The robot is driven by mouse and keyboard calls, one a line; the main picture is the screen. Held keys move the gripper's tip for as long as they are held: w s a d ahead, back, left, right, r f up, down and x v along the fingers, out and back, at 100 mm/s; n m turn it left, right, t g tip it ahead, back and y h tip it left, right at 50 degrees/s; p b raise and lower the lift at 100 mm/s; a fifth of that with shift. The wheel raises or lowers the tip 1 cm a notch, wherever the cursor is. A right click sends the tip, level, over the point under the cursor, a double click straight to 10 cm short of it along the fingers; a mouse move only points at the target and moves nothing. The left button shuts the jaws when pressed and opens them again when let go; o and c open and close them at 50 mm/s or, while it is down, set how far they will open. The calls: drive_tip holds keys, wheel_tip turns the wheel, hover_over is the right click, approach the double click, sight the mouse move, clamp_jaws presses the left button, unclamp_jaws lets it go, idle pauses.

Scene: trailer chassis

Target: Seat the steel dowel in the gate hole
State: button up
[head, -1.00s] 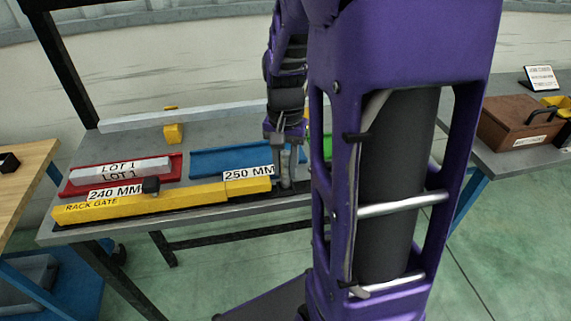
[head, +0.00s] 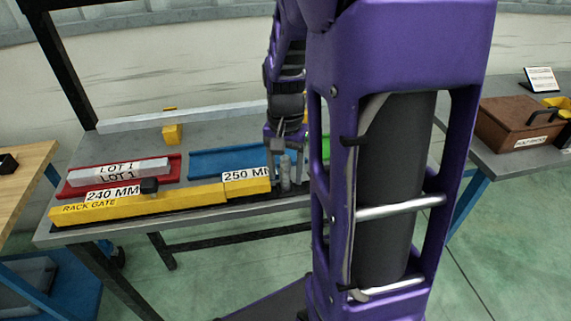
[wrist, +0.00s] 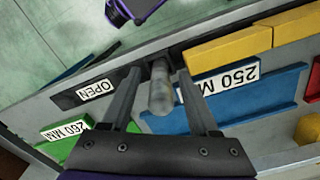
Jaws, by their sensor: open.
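The steel dowel (wrist: 160,97) is a grey cylinder in the wrist view, seen nearly end-on between my fingers. My gripper (wrist: 160,74) is open, with a finger on each side of the dowel; I cannot tell whether either touches it. In the head view my gripper (head: 286,172) is low at the right end of the yellow rack gate (head: 135,203), just past the 250 MM label. The gate also shows in the wrist view (wrist: 228,50). The gate hole is not visible, and the dowel's far end is too blurred to tell if it is in a hole.
A black strip labelled OPEN (wrist: 66,99) lies beside the dowel. The blue tray (head: 222,163) and red tray (head: 172,171) with grey LOT 1 bars lie behind the gate. A green tray (wrist: 100,144) labelled 260 MM is near. A yellow block (head: 172,133) stands at the back.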

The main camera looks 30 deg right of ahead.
sight(285, 158)
wheel_tip(285, 158, up, 7)
drive_tip(key=p, duration=0.5)
wheel_tip(285, 158, up, 10)
drive_tip(key=shift+r, duration=0.2)
